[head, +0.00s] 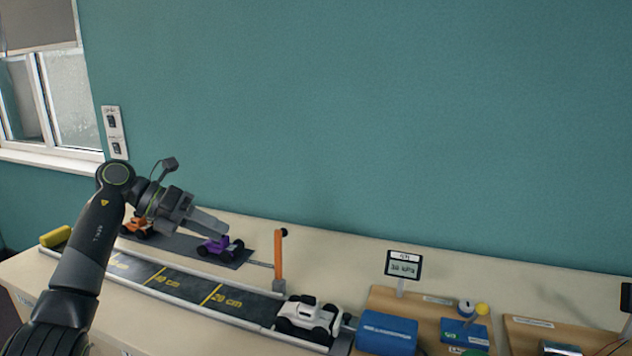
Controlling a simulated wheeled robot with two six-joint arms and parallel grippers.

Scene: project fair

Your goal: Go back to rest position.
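My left arm comes in from the left and reaches over the table. Its gripper (226,226) points right and slightly down, its tips showing just above a purple toy car (218,244) in the picture. I cannot tell the gap between its fingers or its height over the car. The purple car stands on a dark mat, apparently not held. My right gripper is not in view.
A marked track (178,283) runs along the front, with a white toy car (307,315) at its right end. An orange car (137,228) stands behind my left arm. An orange post (279,258), a blue block (386,332) and a small display (404,264) stand further right.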

